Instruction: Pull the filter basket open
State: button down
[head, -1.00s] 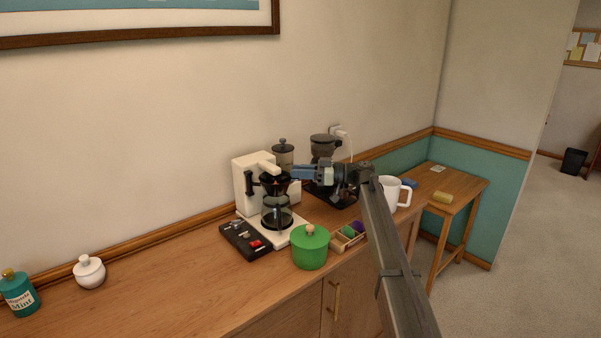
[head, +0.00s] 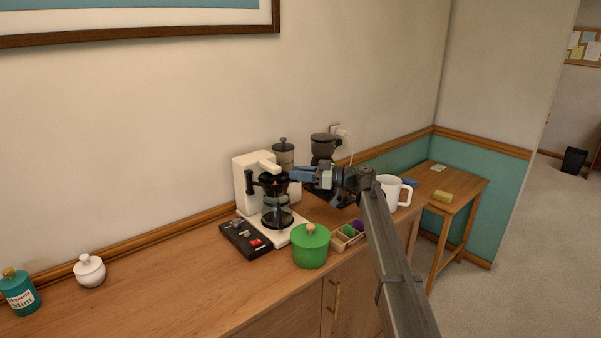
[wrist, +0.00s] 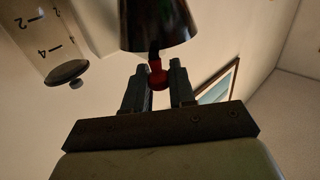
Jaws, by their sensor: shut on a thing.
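The white coffee maker (head: 243,192) stands on the wooden counter against the wall. Its black filter basket (head: 272,184) sits above the glass carafe (head: 277,217); the basket also shows as a dark cone at the top of the wrist view (wrist: 158,24). A red knob (wrist: 157,77) on a short stem projects from the basket. My gripper (head: 293,174) reaches in from the right at basket height. In the wrist view, my gripper (wrist: 158,74) has its two fingers on either side of the knob and is shut on it. In the head view the knob is hidden by the fingers.
A green lidded pot (head: 310,247) and a dark tray (head: 246,240) stand in front of the coffee maker. The counter's left part is mostly clear.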

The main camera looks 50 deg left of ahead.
jog(key=s+d+m+t+y, duration=0.2)
jog(key=s+m+t, duration=0.8)
jog(key=s+t, duration=0.5)
jog(key=shift+s+d+r+m+t+y, duration=0.15)
jog(key=shift+d+r+m+t+y, duration=0.15)
jog(key=shift+y, duration=0.3)
dwell(0.3)
jog(key=shift+s+a+t, duration=0.15)
jog(key=shift+s+t, duration=0.05)
jog(key=shift+t, duration=0.1)
dwell(0.4)
jog(key=c, duration=1.1)
grip_release()
jog(key=shift+f, duration=0.1)
jog(key=shift+o, duration=0.2)
jog(key=shift+f, duration=0.1)
jog(key=shift+d, duration=0.2)
